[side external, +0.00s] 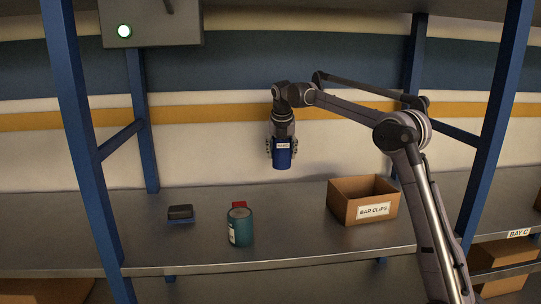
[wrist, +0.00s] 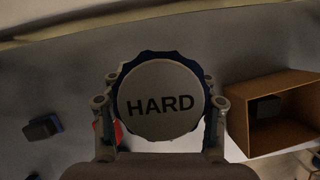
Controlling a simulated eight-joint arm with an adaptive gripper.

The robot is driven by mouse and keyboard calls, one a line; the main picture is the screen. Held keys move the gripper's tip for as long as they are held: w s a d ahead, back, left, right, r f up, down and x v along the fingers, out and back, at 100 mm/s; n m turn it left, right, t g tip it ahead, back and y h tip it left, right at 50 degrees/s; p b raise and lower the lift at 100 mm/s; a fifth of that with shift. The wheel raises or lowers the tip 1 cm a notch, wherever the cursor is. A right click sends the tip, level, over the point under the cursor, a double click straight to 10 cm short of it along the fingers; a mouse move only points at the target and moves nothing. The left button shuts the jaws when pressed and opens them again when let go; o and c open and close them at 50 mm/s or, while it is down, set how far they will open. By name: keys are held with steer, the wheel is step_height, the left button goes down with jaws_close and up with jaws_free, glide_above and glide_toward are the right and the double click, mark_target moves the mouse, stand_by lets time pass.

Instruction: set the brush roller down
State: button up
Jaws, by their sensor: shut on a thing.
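The brush roller (side external: 282,159) is a blue cylinder with a small white label. It hangs roughly upright in my gripper (side external: 282,146), well above the metal bench (side external: 290,217), with clear air beneath it. My gripper is shut on it, one finger on each side. In the wrist view its round grey end, marked HARD, (wrist: 160,103) faces the camera and hides the bench below.
A teal cylinder (side external: 241,228) stands near the front edge, with a red object (side external: 239,205) behind it. A dark block with a blue base (side external: 180,213) lies left. An open BAR CLIPS box (side external: 350,208) stands right, holding a dark item (wrist: 264,108). Blue posts flank the bench.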

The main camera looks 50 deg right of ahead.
steer(key=s, duration=1.5)
steer(key=w+a+f, duration=0.2)
steer(key=w, duration=0.1)
steer(key=w+a+f, duration=0.2)
steer(key=w, duration=0.1)
steer(key=w+a+f, duration=0.2)
steer(key=w+f, duration=0.1)
steer(key=shift+a, duration=0.25)
steer(key=shift+f, duration=1.95)
steer(key=shift+f, duration=0.1)
steer(key=o, duration=1.3)
steer(key=shift+f, duration=0.1)
